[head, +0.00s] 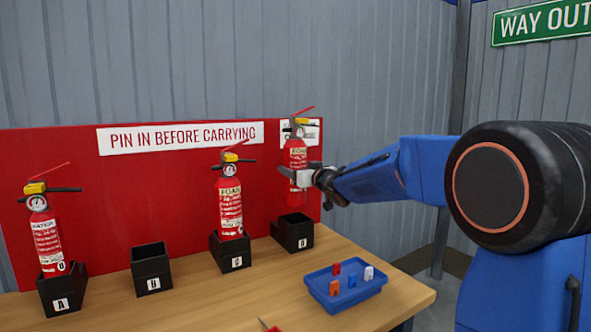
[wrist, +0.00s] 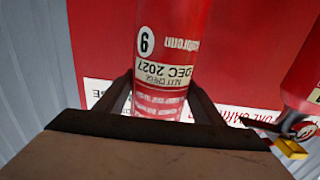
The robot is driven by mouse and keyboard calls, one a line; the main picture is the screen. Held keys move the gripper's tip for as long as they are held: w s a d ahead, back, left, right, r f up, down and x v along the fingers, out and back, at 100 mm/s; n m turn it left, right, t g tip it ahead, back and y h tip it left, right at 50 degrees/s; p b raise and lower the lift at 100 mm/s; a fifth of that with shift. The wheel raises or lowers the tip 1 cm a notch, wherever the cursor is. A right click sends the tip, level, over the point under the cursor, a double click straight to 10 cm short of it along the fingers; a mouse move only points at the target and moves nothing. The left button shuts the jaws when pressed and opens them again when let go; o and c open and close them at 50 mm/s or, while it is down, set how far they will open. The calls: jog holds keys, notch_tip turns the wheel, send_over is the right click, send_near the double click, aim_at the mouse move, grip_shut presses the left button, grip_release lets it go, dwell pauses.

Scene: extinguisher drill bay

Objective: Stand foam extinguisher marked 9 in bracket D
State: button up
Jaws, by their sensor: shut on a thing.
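My gripper (head: 305,177) is shut around the body of a red foam extinguisher (head: 297,155) and holds it upright. Its base is just above or at the mouth of the rightmost black bracket (head: 293,234), labelled D; the head view does not settle whether it touches. In the wrist view, which is upside down, the held extinguisher (wrist: 172,60) has a white round mark that reads 9 when turned upright, and a check label with DEC 2027. The gripper fingers (wrist: 162,98) press on either side of the body.
A foam extinguisher (head: 230,205) stands in bracket C (head: 231,251), and another extinguisher (head: 46,240) in bracket A (head: 62,293). Bracket B (head: 151,267) is empty. A blue tray (head: 345,297) holds small coloured pieces at the table's right front. A red backboard (head: 170,190) stands behind.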

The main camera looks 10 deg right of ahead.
aim_at(296, 195)
jog(key=shift+f, duration=2)
jog(key=shift+s+d, duration=0.1)
jog(key=shift+s, duration=0.1)
jog(key=shift+f, duration=2.6)
dwell(2.3)
dwell(0.3)
